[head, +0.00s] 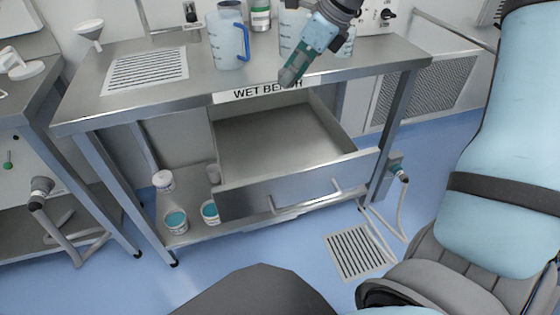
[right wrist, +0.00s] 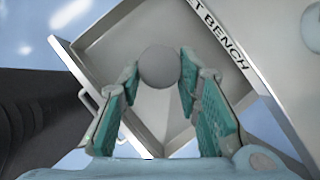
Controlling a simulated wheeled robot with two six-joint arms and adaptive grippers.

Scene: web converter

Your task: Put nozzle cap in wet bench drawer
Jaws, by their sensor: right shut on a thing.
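The wet bench drawer (head: 285,189) is pulled out under the bench top, and its visible floor is bare. My right gripper (head: 292,76) points down near the bench's front edge, by the "WET BENCH" label, above the back of the drawer. In the right wrist view, a round grey nozzle cap (right wrist: 159,67) sits between the teal finger pads, which are shut on it. The open drawer (right wrist: 92,97) shows behind the cap. In the head view I cannot make out the cap. My left gripper is not in view.
The steel bench top (head: 185,98) holds a blue-handled jug (head: 227,42), a funnel (head: 90,32) and a perforated plate (head: 146,70). Several small tubs, one of them a teal-filled tub (head: 176,221), stand on the lower shelf. A hose (head: 383,238) hangs right of the drawer.

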